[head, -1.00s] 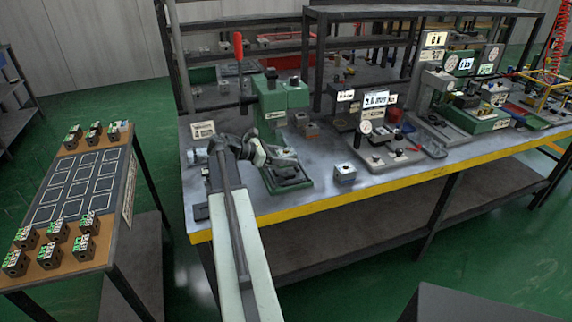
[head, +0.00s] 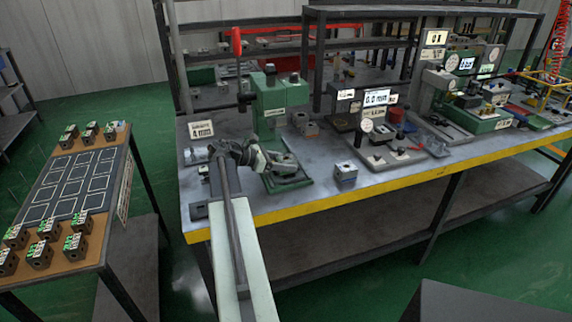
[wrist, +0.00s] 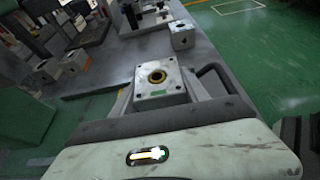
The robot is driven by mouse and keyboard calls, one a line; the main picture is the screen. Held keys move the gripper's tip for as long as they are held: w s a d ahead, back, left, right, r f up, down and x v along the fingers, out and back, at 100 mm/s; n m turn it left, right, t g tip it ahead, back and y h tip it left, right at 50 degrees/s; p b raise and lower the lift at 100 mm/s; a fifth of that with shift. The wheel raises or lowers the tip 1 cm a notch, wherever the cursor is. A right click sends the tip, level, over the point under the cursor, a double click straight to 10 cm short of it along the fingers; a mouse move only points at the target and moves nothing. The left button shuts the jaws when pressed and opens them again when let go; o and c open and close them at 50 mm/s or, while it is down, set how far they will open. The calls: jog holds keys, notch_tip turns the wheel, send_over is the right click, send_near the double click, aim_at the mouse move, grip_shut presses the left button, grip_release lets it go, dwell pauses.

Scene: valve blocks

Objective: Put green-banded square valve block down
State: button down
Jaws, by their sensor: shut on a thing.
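My gripper (wrist: 165,92) is shut on a grey square valve block (wrist: 153,92) in the wrist view. The block's top face has a brass-coloured ring around a round hole and small holes at the corners. In the head view my gripper (head: 279,161) is low over the workbench (head: 325,198), by the green press. I cannot make out the held block there, nor tell whether its underside touches anything.
Another grey block (head: 346,172) stands apart on the bench, right of my gripper; it also shows in the wrist view (wrist: 182,36). The green press (head: 278,113) is behind. A side table (head: 108,226) at left holds several green-labelled blocks and outlined squares.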

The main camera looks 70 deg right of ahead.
jog(key=shift+f, duration=0.25)
jog(key=c, duration=0.6)
grip_release()
jog(key=shift+r, duration=0.1)
jog(key=shift+r, duration=0.25)
jog(key=shift+r+p, duration=0.6)
jog(key=shift+p, duration=0.25)
jog(key=p+v, duration=0.1)
jog(key=v, duration=0.3)
jog(key=p+v, duration=0.1)
jog(key=v, duration=0.3)
jog(key=p+v, duration=0.2)
jog(key=v, duration=0.1)
jog(key=shift+w+a+f, duration=0.2)
jog(key=shift+w+a, duration=0.15)
